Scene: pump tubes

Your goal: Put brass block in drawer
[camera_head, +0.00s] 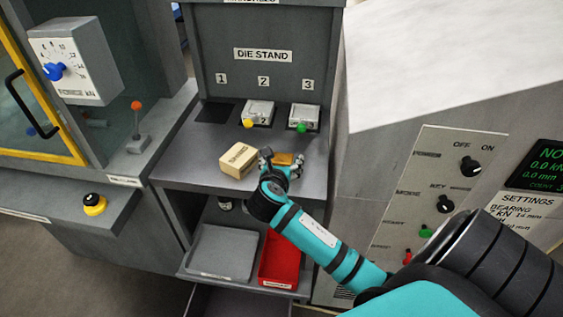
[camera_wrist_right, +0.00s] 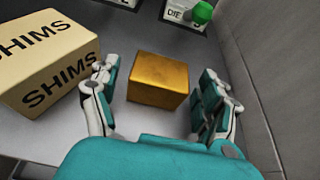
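The brass block (camera_wrist_right: 158,82) is a gold-coloured cuboid on the grey shelf of the die stand. In the head view the brass block (camera_head: 284,158) shows just behind my right gripper, partly hidden by it. My right gripper (camera_head: 282,160) reaches over the shelf from the lower right. In the wrist view my right gripper (camera_wrist_right: 160,95) is open, with one finger on each side of the block and gaps between. A drawer (camera_head: 240,300) shows pulled out at the bottom of the stand, cut off by the frame edge. My left gripper is out of view.
A SHIMS box (camera_head: 239,160) stands left of the block, close to the gripper's left finger in the wrist view (camera_wrist_right: 45,60). Dies 2 (camera_head: 258,112) and 3 (camera_head: 304,117) sit behind. Below are a grey tray (camera_head: 222,252) and a red bin (camera_head: 281,260).

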